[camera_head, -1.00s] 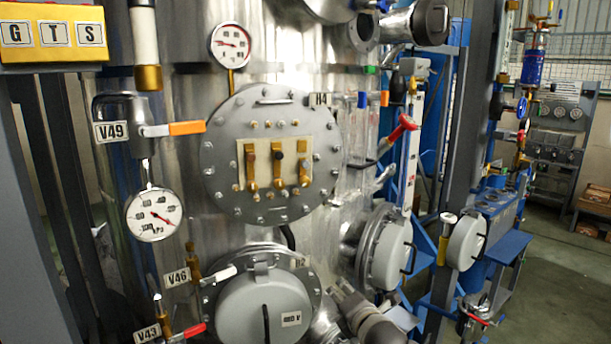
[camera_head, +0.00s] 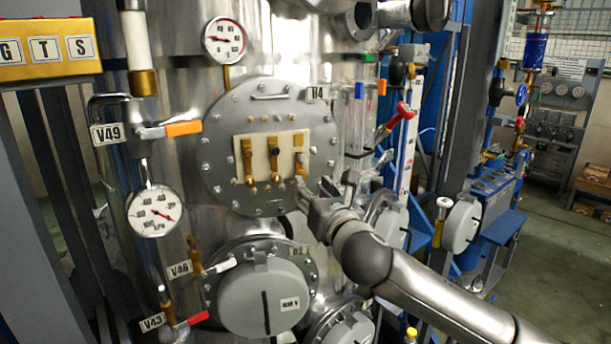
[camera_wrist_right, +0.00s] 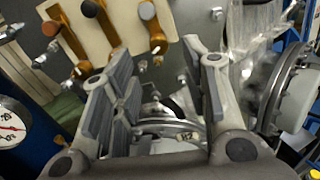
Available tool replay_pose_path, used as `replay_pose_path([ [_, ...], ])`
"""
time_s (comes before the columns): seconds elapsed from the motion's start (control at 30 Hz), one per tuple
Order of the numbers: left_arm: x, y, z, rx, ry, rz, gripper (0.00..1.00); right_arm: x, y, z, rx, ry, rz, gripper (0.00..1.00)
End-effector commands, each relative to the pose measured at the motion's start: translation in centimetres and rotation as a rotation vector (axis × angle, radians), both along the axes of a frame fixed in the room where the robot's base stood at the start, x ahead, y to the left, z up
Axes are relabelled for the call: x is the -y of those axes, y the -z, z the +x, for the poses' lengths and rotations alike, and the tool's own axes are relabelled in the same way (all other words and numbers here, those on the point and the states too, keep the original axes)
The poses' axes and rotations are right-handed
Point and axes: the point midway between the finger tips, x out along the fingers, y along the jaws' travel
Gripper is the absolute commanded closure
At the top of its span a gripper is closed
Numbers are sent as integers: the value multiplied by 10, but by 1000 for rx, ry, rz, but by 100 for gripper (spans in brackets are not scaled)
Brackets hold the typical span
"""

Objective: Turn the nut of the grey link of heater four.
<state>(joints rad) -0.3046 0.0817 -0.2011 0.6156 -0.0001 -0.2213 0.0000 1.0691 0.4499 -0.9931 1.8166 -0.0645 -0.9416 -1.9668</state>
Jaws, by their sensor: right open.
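Heater four's round grey flange (camera_head: 225,130), tagged H4, carries a cream plate with three brass links. My right gripper (camera_head: 308,195) is close to the flange's lower right, just below the right-hand link (camera_head: 300,158). Its fingers (camera_wrist_right: 158,55) are apart with nothing between them. No contact with a nut is visible. My left gripper is not in view.
A grey-covered heater (camera_head: 262,298) lies below, with valve handles V46 and V43 to its left. A pressure gauge (camera_head: 154,211) and the orange-handled valve V49 (camera_head: 183,129) are left of the flange. Clear tubes and a red-handled valve (camera_head: 402,110) stand to the right.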

Motion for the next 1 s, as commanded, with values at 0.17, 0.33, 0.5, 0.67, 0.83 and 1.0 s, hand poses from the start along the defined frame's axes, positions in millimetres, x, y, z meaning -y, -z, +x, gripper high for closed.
replay_pose_path([
  [0.17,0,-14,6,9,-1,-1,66,-7,-2,23,-3,1,1,58],
  [0.33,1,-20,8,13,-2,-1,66,-11,-1,40,-2,1,2,58],
  [0.5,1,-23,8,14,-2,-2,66,-14,-1,50,-2,0,2,58],
  [0.67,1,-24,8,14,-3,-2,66,-15,0,53,0,-1,1,58],
  [0.83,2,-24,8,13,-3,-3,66,-15,0,53,0,-1,2,58],
  [1.0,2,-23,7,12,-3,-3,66,-15,0,53,0,-1,2,72],
])
